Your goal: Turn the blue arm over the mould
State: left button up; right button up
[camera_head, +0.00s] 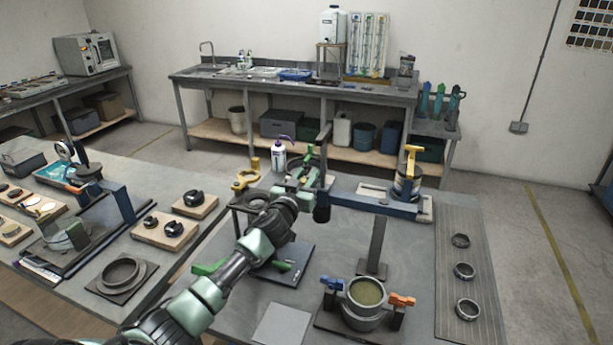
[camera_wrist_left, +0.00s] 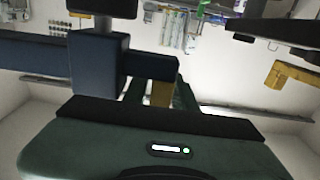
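The blue arm (camera_head: 360,201) is a level bar behind the round mould (camera_head: 367,293), not over it. A grey post (camera_head: 376,243) stands under its middle. A pot with a yellow handle (camera_head: 410,167) is at its right end. Its left end has a blue block, large in the left wrist view (camera_wrist_left: 100,72), and an upright dark grip (camera_head: 325,142). The mould holds a yellowish fill, with a blue and an orange clamp beside it. My left gripper (camera_head: 316,176) is at the arm's left end. Its fingers are mostly hidden; contact and closure are unclear. My right gripper is not in view.
A yellow ring fixture (camera_head: 246,179) and a white bottle (camera_head: 279,154) stand left of my gripper. A dark plate (camera_head: 290,268) lies below my forearm. Several rings lie on the ribbed mat (camera_head: 482,250) at right.

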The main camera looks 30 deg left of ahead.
pick_arm(q)
grip_shut()
dwell(1.4)
